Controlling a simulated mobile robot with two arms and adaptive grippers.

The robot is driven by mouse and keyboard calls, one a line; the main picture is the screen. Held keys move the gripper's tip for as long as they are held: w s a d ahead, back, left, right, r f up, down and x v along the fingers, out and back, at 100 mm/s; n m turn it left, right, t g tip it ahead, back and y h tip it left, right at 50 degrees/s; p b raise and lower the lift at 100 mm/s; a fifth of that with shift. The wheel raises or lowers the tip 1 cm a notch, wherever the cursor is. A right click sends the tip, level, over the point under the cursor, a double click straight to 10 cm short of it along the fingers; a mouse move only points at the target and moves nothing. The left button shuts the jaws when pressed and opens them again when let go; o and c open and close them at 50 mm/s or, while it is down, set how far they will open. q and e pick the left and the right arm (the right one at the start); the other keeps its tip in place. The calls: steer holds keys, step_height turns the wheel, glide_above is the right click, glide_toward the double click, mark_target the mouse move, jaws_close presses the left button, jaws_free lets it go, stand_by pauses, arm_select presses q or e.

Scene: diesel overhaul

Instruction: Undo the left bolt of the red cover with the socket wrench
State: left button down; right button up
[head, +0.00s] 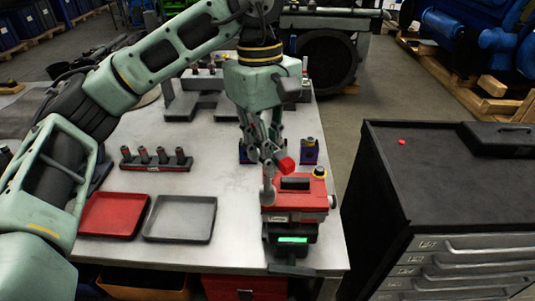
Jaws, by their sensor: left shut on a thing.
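The red cover (309,201) sits on a dark block with a green strip at the right front part of the table. My left gripper (266,157) is shut on the socket wrench (268,185), just above the cover's left end. The wrench's grey shaft points down at that end, with a red part beside the fingers. The left bolt is hidden by the wrench, so I cannot tell whether the socket is seated on it. My right gripper is out of view.
A red tray (113,214) and a grey tray (180,218) lie empty to the left. A rack of sockets (156,159) stands behind them. Blue holders (309,151) stand behind the cover. A black tool cabinet (430,180) stands to the right of the table.

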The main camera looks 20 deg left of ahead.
arm_select(q)
steer(key=n+b, duration=0.1)
steer(key=n, duration=0.5)
steer(key=shift+t+b, duration=0.4)
steer(key=n+b, duration=0.1)
steer(key=n, duration=0.3)
steer(key=n+b, duration=0.1)
steer(key=n, duration=0.2)
steer(key=shift+n+t, duration=0.4)
steer(key=n+b, duration=0.1)
steer(key=n, duration=0.2)
steer(key=shift+n, duration=0.3)
steer(key=n, duration=0.3)
steer(key=shift+s+n+t+b, duration=0.1)
steer(key=shift+n+t+b, duration=0.2)
steer(key=shift+n+b, duration=0.1)
steer(key=n, duration=0.2)
steer(key=shift+n+y+b, duration=0.3)
steer(key=shift+r+n, duration=0.15)
steer(key=shift+n, duration=1.05)
steer(key=shift+r, duration=0.1)
